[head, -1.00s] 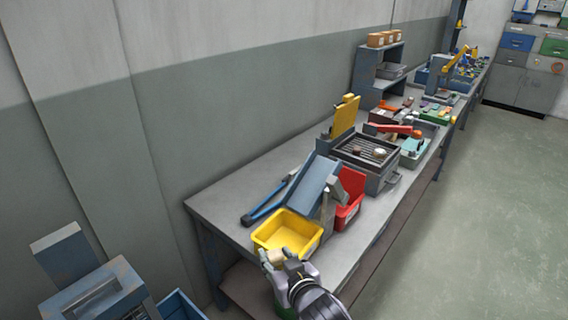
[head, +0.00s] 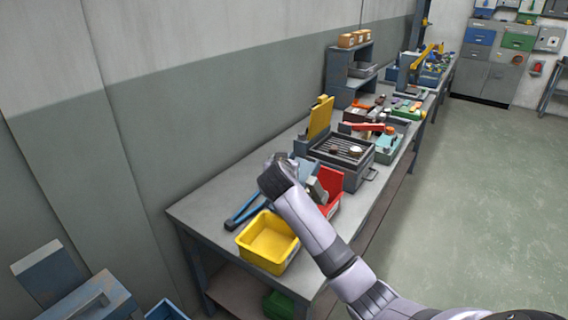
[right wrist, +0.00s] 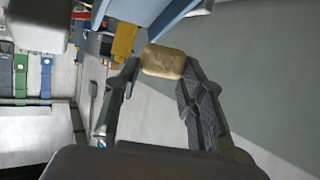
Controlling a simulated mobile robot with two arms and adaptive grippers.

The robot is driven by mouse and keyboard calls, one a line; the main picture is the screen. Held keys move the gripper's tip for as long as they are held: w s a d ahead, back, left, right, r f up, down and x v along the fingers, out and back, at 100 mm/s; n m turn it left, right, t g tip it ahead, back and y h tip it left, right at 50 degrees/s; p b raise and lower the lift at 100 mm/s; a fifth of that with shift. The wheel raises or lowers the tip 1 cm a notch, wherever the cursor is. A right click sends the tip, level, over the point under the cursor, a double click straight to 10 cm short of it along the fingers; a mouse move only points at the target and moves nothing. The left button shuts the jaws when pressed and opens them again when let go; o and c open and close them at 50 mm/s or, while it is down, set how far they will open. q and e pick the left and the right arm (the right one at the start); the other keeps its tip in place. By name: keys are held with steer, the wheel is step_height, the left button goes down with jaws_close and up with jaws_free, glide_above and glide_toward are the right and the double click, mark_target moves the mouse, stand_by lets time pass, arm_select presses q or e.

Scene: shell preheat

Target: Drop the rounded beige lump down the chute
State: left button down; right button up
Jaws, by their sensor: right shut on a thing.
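My right gripper (right wrist: 150,75) is shut on the rounded beige lump (right wrist: 163,61), which shows between its fingertips in the right wrist view. In the head view my right arm reaches over the bench, with the gripper (head: 280,160) above the chute area; the lump is hidden there. The sloped blue chute (head: 307,170) is mostly hidden behind my arm. A blue panel, probably part of the chute, is close beyond the lump at the top of the right wrist view. I cannot tell whether they touch. My left gripper is not in view.
A yellow bin (head: 268,240) stands at the bench's near end, and a red bin (head: 329,188) stands right of my arm. Behind them is a grill-topped heater (head: 345,150) with a raised yellow lid (head: 320,118). A blue-handled tool lies left of the chute.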

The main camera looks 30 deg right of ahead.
step_height(320, 180, down, 7)
steer(key=b, duration=0.5)
steer(key=shift+f+b, duration=0.2)
steer(key=shift+b, duration=0.2)
steer(key=shift+f+b, duration=0.3)
steer(key=shift+f, duration=0.1)
steer(key=shift+r, duration=0.1)
steer(key=o, duration=1.2)
steer(key=v, duration=1.2)
